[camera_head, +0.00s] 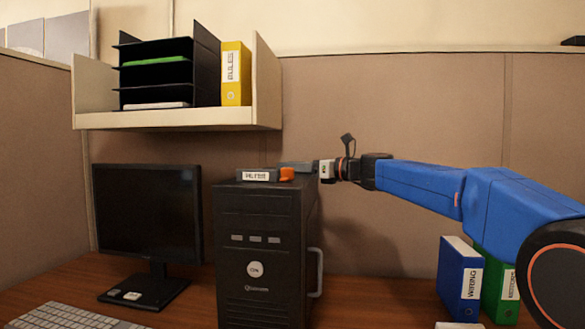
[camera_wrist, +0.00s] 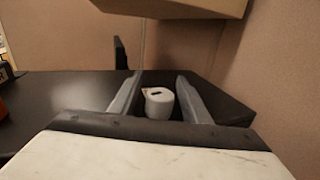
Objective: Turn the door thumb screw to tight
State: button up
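The door thumb screw (camera_wrist: 158,103) is a short white knob with a dark mark on its top, seen in the wrist view. It stands upright on the black top of the computer tower (camera_wrist: 60,100). My gripper (camera_wrist: 159,78) is open, with one grey finger on each side of the knob and a visible gap beside it. In the head view the tower (camera_head: 245,215) stands on the desk, and my gripper (camera_head: 296,167) reaches over its top from the right. The knob is hidden there. A grey handle (camera_head: 318,272) is on the tower's right side.
A labelled block with an orange end (camera_head: 258,175) lies on the tower's top, left of my gripper. A monitor (camera_head: 148,215) stands left. A shelf (camera_head: 180,119) hangs above. A blue binder (camera_head: 458,275) and a green binder (camera_head: 500,285) stand on the right.

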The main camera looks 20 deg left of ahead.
jog(key=shift+d, duration=0.1)
jog(key=s+d, duration=0.1)
jog(key=d, duration=1.6)
jog(key=shift+s, duration=0.4)
jog(key=shift+d, duration=0.1)
